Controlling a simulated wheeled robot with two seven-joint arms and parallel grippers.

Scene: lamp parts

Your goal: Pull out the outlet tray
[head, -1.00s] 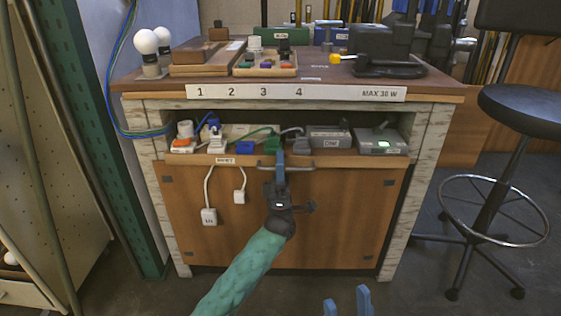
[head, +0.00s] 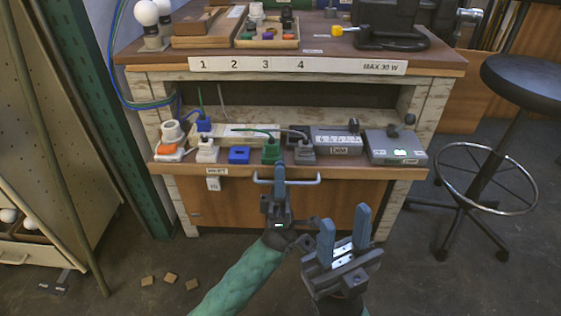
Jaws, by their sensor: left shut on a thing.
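The outlet tray (head: 375,172) is a wooden shelf under the benchtop, standing out toward me from the bench. It carries a power strip (head: 262,134) with plugs, among them a green plug (head: 271,151), a grey plug (head: 304,153) and a blue plug (head: 239,155). A metal bar handle (head: 308,182) is on its front edge. My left gripper (head: 280,178), on the green-sleeved arm, is shut on this handle and hides its middle. My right gripper (head: 344,230) is open and empty, in front of the bench to the right of the left one.
A dimmer box (head: 336,140) and a grey box with a lit display (head: 393,148) sit on the tray's right. The benchtop (head: 440,62) overhangs the tray's back. A stool (head: 525,85) stands at right. Small wooden blocks (head: 170,277) lie on the floor at left.

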